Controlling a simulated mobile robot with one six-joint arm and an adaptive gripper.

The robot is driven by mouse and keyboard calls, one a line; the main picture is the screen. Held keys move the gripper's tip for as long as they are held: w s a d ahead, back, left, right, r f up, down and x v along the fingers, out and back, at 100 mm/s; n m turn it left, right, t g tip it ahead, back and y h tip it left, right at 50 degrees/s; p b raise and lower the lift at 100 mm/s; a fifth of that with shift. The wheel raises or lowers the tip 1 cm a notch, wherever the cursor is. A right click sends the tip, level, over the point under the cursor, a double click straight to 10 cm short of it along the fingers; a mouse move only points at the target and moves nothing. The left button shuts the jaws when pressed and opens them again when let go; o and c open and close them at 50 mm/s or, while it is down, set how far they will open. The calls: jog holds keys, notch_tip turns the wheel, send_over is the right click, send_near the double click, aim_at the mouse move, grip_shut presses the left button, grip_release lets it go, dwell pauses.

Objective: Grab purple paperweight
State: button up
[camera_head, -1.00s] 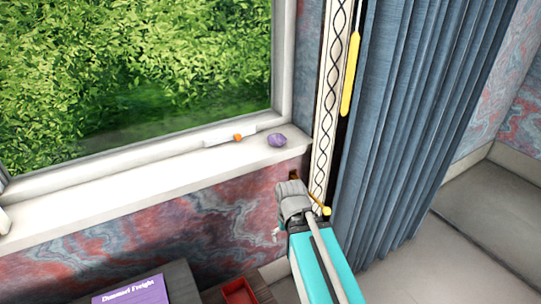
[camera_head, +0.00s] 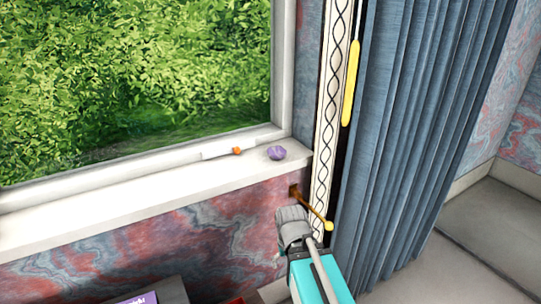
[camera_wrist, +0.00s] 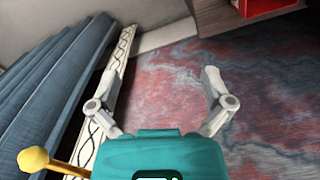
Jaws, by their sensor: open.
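The purple paperweight (camera_head: 277,153) is a small faceted lump on the white window sill (camera_head: 140,203), near its right end. My gripper (camera_wrist: 158,98) is open and empty in the wrist view, its two fingers spread wide over the patterned wall. In the head view my arm's end shows below the sill, lower than the paperweight and slightly right of it, well apart from it. The fingertips are hidden there. The paperweight is not in the wrist view.
A yellow-tipped brown peg (camera_head: 328,225) juts from the wall close to my gripper. A blue curtain (camera_head: 410,130) and patterned strip (camera_head: 331,90) stand right. A red container (camera_wrist: 262,6) shows in the wrist view.

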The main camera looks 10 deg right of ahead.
dwell(0.5)
notch_tip(320, 180, up, 37)
jog(key=m+p, duration=1.7)
jog(key=p, duration=2)
send_over(276, 148)
jog(key=shift+w, duration=0.1)
jog(key=shift+f, duration=0.1)
notch_tip(276, 148, down, 8)
jog(key=b, duration=0.8)
jog(key=shift+f+b, duration=0.25)
jog(key=shift+b, duration=0.15)
jog(key=shift+f, duration=0.1)
